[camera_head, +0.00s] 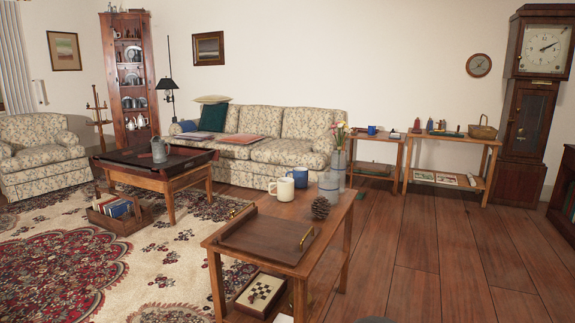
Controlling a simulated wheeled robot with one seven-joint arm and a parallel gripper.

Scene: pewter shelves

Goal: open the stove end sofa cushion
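A floral, cream-and-grey sofa (305,123) stands against the back wall, left of centre. Its right seat cushion (287,152) lies flat and bare. Flat coloured items (241,138) lie on the seat further left. A dark green pillow (214,117) and a blue pillow (188,126) rest at its left end. No stove is in view, so I cannot tell which end is the stove end. My gripper is not in view.
A wooden table (290,222) with a tray, mugs and pinecone stands in front. A low table (165,176) with a metal jug, an armchair (40,150) and a crate (120,212) are left. Side tables (376,140) stand right of the sofa. Wooden floor (420,240) is clear at right.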

